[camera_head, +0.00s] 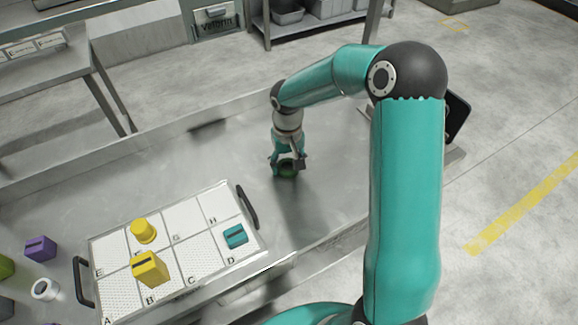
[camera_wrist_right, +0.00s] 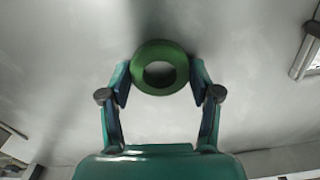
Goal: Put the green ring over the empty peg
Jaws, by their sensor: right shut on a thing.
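My right gripper (camera_head: 287,165) is over the metal table, right of and beyond the tray. In the right wrist view the right gripper (camera_wrist_right: 160,77) is shut on the green ring (camera_wrist_right: 160,50), with one finger on each side of its rim. The ring's hole faces the wrist camera. In the head view the green ring (camera_head: 287,172) is mostly hidden by the gripper, and I cannot tell whether it touches the table. I cannot make out an empty peg for certain in either view. My left gripper is not in view.
The white tray (camera_head: 203,216) with lettered cells and dark handles holds a yellow cylinder (camera_head: 143,231), a yellow block (camera_head: 150,268) and a teal block (camera_head: 235,236). A purple block (camera_head: 40,248) and a white ring-shaped piece (camera_head: 45,289) stand left of it. The metal table (camera_head: 215,160) beyond the tray is clear.

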